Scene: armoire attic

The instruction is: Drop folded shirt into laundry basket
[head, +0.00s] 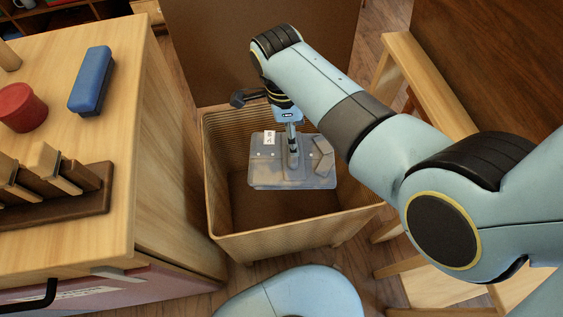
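The folded shirt (268,176) is a flat grey-blue bundle with a white tag. It is within the opening of the laundry basket (280,241), a tan ribbed box with a brown inner floor. My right gripper (293,158) points down into the basket and its fingers are shut on the middle of the shirt. The shirt appears held above the basket floor, clear of the walls. My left gripper is not in view.
A wooden cabinet (165,150) stands to the left, with a blue block (92,80), a red cylinder (22,107) and a slotted wooden rack (60,205) on top. A brown panel (200,40) rises behind the basket. A light wooden frame (425,75) is at the right.

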